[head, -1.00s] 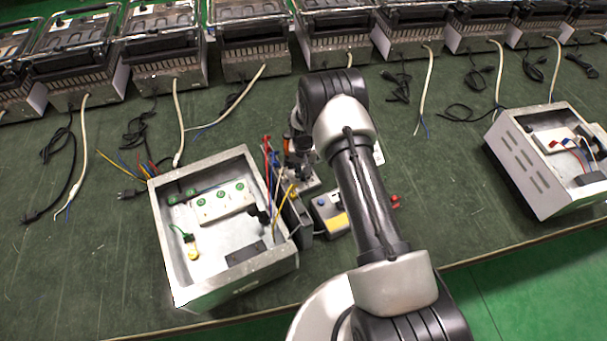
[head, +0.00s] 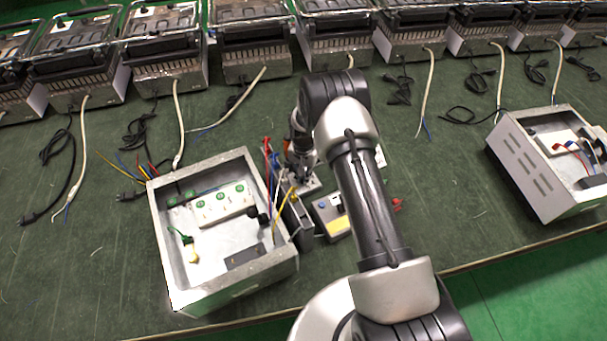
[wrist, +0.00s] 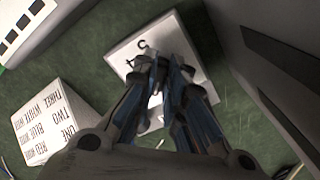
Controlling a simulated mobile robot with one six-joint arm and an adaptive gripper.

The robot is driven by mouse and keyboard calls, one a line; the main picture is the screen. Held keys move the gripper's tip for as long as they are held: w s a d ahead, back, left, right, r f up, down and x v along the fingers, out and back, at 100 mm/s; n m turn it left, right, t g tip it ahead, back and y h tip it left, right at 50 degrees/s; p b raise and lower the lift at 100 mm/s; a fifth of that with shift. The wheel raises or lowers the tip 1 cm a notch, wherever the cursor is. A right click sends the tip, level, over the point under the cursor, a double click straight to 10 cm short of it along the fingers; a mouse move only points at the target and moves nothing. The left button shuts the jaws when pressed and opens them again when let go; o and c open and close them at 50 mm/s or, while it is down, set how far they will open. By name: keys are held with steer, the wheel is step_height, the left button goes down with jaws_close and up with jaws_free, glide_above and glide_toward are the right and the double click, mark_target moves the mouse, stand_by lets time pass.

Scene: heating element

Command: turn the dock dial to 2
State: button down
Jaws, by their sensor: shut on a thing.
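The dock (wrist: 176,36) shows in the wrist view as a pale square plate with small dark marks near its upper left edge. My gripper (wrist: 161,64) is over the plate, its two fingers shut on the dial, which they almost wholly hide. I cannot read which mark the dial points to. In the head view my gripper (head: 301,172) reaches down over the dock (head: 311,187), just right of the open metal box; my arm covers part of that area.
An open metal box (head: 158,230) with sockets stands left of the dock. A grey control box (head: 323,213) with a yellow panel is close to the right. A white block with printed text (wrist: 50,125) lies beside the dock. Heaters line the back.

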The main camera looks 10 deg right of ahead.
steer(key=c, duration=1.6)
jaws_free()
steer(key=shift+c, duration=0.2)
step_height(320, 180, up, 12)
steer(key=shift+r, duration=0.1)
